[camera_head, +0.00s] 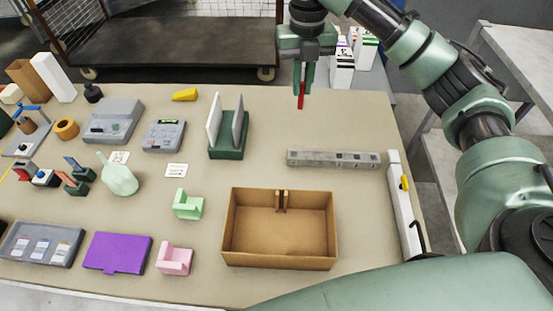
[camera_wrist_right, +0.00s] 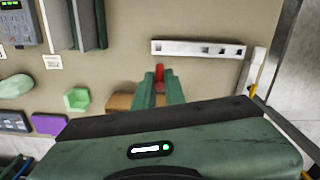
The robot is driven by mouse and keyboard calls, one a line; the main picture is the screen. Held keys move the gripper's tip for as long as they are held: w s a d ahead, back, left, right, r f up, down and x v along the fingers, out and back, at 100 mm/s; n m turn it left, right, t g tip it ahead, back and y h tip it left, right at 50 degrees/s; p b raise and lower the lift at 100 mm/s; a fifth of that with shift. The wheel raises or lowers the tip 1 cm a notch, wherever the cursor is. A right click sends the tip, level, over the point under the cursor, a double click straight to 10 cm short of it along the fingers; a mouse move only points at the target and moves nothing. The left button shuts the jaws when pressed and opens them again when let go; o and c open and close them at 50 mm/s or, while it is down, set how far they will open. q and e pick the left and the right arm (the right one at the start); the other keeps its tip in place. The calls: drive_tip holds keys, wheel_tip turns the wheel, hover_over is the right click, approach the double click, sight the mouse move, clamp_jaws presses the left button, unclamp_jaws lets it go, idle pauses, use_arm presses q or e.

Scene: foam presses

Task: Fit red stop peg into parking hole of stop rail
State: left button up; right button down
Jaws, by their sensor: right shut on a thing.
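My right gripper (camera_head: 303,82) is shut on the red stop peg (camera_head: 301,97) and holds it above the back part of the table. The peg hangs upright, its lower part showing below the fingers. In the right wrist view the peg (camera_wrist_right: 160,75) shows between the fingertips (camera_wrist_right: 160,88). The grey stop rail (camera_head: 333,159) lies on the table, in front of and to the right of the peg, apart from it. Dark holes show along the rail (camera_wrist_right: 197,49) in the right wrist view. I cannot tell which is the parking hole. My left gripper is not in view.
An open cardboard box (camera_head: 279,263) stands in front of the rail. A green stand with white plates (camera_head: 227,149) is to the left. A white bar with a yellow part (camera_head: 402,205) lies along the right edge. The table between stand and rail is clear.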

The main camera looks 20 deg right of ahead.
drive_tip(key=shift+a+f+n, duration=0.1)
drive_tip(key=shift+a+n, duration=0.05)
drive_tip(key=shift+n, duration=0.15)
wheel_tip(320, 180, down, 19)
drive_tip(key=p, duration=0.3)
drive_tip(key=shift+f, duration=0.45)
drive_tip(key=shift+f, duration=0.1)
drive_tip(key=c, duration=1.5)
unclamp_jaws()
